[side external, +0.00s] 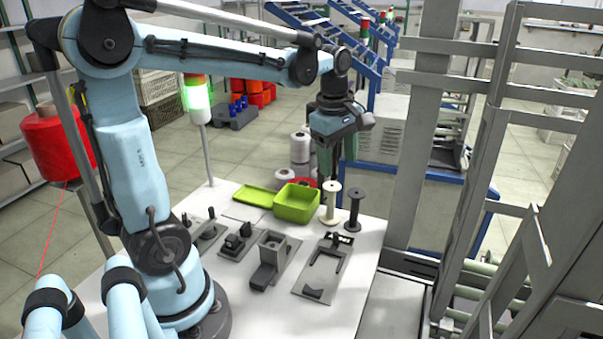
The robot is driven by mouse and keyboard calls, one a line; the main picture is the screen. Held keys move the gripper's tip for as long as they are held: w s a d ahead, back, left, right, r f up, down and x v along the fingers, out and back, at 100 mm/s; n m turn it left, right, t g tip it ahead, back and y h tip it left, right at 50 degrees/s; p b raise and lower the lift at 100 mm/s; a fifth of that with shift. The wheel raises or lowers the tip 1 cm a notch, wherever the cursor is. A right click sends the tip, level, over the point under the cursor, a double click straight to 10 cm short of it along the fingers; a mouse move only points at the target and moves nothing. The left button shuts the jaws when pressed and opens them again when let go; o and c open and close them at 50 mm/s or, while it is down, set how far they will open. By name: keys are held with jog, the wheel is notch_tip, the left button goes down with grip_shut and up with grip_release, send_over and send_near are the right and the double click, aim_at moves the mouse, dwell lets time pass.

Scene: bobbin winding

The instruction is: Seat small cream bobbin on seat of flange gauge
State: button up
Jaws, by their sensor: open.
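A cream bobbin (331,203) stands upright on the white table, right of the green box. My gripper (327,172) is above and close to the top of this bobbin, pointing down. It is open, and I see nothing held in it. Whether the fingers touch the bobbin cannot be told from this side. A flat grey plate with a dark fork and a small dark block (322,272) lies at the right front of the table. It may be the flange gauge, but I cannot tell which fixture that is. No bobbin rests on the plate.
A black bobbin (354,211) stands close right of the cream one. The green box (297,205) and a shallow green tray (256,195) are to the left. Grey fixtures (271,260) line the table's front left. A metal frame (408,130) rises at the right.

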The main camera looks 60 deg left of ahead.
aim_at(332, 186)
jog(key=a+n, duration=0.1)
jog(key=n, duration=0.1)
jog(key=w+a+n+g, duration=0.1)
jog(key=n, duration=0.1)
jog(key=a+f+n, duration=0.1)
jog(key=a+n, duration=0.1)
jog(key=shift+w+n+g, duration=0.3)
jog(key=shift+g, duration=0.1)
jog(key=shift+f, duration=3.65)
jog(key=c, duration=0.7)
jog(key=shift+o, duration=0.2)
jog(key=shift+r, duration=2.55)
